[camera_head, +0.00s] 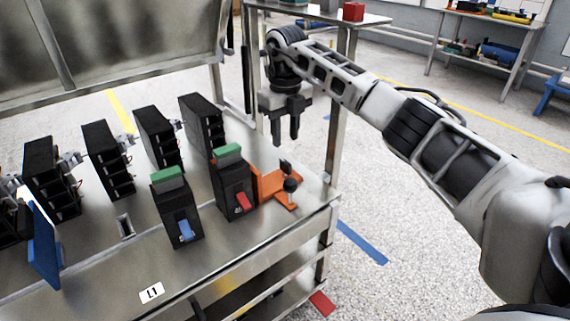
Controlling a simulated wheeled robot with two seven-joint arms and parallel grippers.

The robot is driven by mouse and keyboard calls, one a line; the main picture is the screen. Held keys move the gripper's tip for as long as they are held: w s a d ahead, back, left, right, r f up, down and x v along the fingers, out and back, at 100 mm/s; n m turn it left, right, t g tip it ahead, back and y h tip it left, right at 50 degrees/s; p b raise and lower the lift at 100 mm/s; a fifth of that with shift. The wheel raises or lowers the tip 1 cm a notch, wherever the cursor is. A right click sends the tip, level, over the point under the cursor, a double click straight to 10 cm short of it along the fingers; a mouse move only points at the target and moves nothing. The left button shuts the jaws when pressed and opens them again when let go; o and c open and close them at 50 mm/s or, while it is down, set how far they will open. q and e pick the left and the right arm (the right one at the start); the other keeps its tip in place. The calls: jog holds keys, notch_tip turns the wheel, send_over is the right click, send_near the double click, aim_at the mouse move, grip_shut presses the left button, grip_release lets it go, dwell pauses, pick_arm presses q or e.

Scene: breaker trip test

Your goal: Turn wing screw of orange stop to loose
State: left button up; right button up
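The orange stop (273,187) stands at the right end of the metal bench, beside the black breaker with a red lever (234,188). A dark wing screw with a round knob (290,185) sits on the stop's right part. Whether the screw is tight or loose cannot be told. My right gripper (284,138) points down above and behind the stop, apart from it. Its two fingers are apart with nothing between them. My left gripper is not in view.
A second black breaker with a blue lever (177,212) stands left of the first. Several black units stand in a row behind. A blue plate (43,249) rises at the left. The metal bench (120,265) has bare room in front. A metal post (345,75) stands behind my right arm.

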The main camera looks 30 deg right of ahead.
aim_at(285, 162)
notch_tip(285, 162, down, 6)
jog(key=shift+f+b, duration=0.25)
jog(key=shift+b, duration=0.5)
jog(key=shift+f, duration=0.3)
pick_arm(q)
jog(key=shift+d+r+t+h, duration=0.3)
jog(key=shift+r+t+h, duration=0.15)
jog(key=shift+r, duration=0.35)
pick_arm(e)
jog(key=shift+f, duration=0.2)
grip_shut()
